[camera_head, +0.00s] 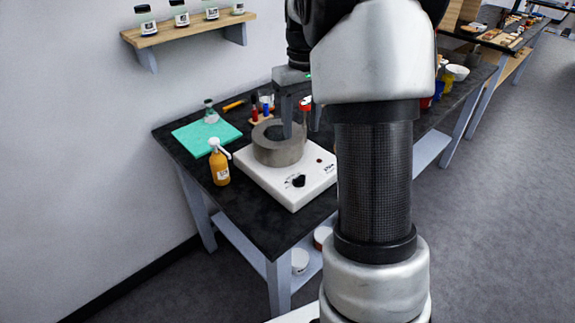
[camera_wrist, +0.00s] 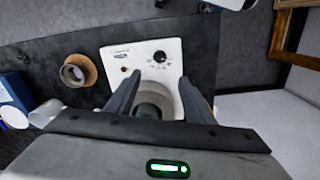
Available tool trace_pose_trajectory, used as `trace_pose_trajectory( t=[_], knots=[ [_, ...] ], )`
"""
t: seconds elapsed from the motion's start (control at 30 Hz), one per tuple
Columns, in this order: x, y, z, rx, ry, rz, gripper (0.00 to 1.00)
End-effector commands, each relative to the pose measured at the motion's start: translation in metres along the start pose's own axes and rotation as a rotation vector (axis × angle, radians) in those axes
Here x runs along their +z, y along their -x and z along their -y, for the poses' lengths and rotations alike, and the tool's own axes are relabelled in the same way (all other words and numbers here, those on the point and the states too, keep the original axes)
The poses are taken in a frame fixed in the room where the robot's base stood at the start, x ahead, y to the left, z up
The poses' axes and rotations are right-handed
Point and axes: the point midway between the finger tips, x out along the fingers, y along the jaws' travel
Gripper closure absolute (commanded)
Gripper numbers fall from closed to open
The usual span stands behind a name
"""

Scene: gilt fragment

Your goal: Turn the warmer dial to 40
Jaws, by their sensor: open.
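The warmer (camera_head: 265,180) is a white box on the dark bench, with a thick grey ring (camera_head: 278,153) on top. My gripper (camera_head: 301,122) is open, pointing down over the grey ring and apart from the dial. In the wrist view the fingers of my gripper (camera_wrist: 158,80) straddle the ring area with nothing between them at the dial. My arm hides the warmer's right surroundings.
An amber pump bottle (camera_head: 219,165) stands just left of the warmer. A teal mat (camera_head: 200,138) with a small flask (camera_head: 210,113) lies behind it. Red and blue small items stand behind the ring. A wall shelf (camera_head: 190,29) holds several jars. The bench's front left is clear.

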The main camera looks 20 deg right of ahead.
Motion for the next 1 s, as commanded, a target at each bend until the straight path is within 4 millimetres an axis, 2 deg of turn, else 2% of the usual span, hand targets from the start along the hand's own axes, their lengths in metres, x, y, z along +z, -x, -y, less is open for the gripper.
trace_pose_trajectory(
  t=[0.6,0.8,1.0],
  knots=[
    [0.001,-0.128,0.001,-0.001,-0.001,0.004,0.52],
    [0.001,-0.155,0.001,0.0,0.0,0.002,0.52],
    [0.001,-0.164,0.001,0.0,0.0,0.0,0.52]
  ],
)
